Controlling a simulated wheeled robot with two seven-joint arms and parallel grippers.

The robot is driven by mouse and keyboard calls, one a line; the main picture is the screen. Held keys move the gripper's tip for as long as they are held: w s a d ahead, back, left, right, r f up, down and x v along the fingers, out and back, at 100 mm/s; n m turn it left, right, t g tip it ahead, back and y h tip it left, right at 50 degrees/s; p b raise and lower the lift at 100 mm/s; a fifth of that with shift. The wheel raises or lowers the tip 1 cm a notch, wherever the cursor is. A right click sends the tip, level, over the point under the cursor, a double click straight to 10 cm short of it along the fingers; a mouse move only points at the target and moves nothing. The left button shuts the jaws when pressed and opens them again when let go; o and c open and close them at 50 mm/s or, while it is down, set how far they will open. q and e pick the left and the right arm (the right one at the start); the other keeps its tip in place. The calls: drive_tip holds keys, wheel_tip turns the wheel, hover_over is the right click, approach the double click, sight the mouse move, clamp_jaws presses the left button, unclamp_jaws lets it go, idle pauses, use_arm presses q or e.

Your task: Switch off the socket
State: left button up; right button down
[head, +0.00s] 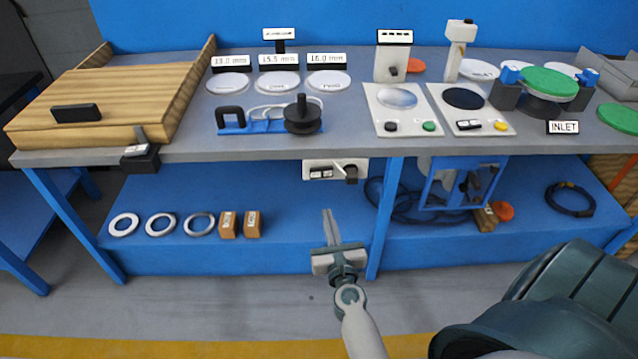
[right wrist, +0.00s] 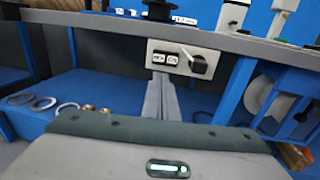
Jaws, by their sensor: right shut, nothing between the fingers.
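The socket (head: 335,170) is a pale plate fixed under the front edge of the bench top. It carries dark rocker switches at its left and a dark plug at its right. In the right wrist view the socket (right wrist: 182,59) is just beyond my fingertips, with two small dark switches (right wrist: 165,59) and the plug (right wrist: 203,66). The switch positions are too small to read. My right gripper (head: 329,212) is shut and empty, its fingers pointing up toward the socket from below, apart from it in the head view. It also shows in the right wrist view (right wrist: 161,80). My left gripper is out of view.
The grey bench top (head: 350,118) overhangs above the socket. A blue leg (head: 386,215) stands to its right. The lower blue shelf (head: 300,235) holds metal rings (head: 160,224), small brown blocks (head: 240,224) and a blue-framed device (head: 462,183). The space before the socket is free.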

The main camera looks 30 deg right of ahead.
approach(317, 175)
drive_tip(key=x, duration=0.6)
drive_tip(key=shift+p, duration=0.4)
drive_tip(key=shift+w+d, duration=0.1)
drive_tip(key=shift+w, duration=0.1)
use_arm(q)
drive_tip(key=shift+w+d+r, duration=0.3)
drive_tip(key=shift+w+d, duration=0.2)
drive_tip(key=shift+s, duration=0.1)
